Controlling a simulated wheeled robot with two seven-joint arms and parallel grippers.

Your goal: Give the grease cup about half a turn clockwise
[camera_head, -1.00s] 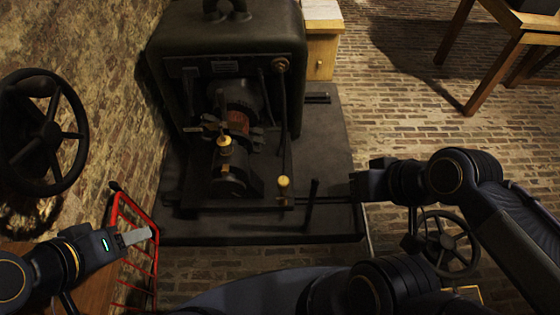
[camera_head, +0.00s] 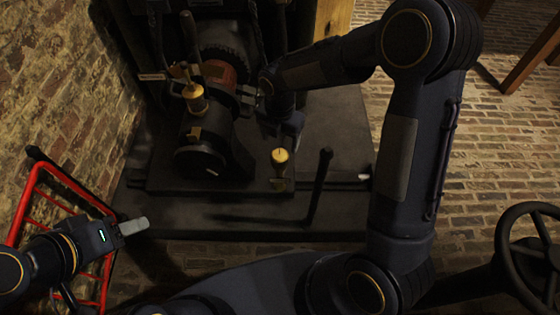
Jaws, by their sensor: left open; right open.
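The grease cup looks to be the small brass cup (camera_head: 195,97) standing upright on top of the machine's dark bearing housing (camera_head: 203,140). My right gripper (camera_head: 243,95) is open beside the cup, to its right, with its fingers pointing left. A gap shows between the fingers and the cup. My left gripper (camera_head: 138,227) is open and empty at the lower left, well away from the cup.
A brass-topped knob (camera_head: 280,156) and a dark upright lever (camera_head: 318,185) stand on the machine's base (camera_head: 340,140). A red rack (camera_head: 35,190) stands at the left by the brick wall. A handwheel (camera_head: 535,250) is at the lower right.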

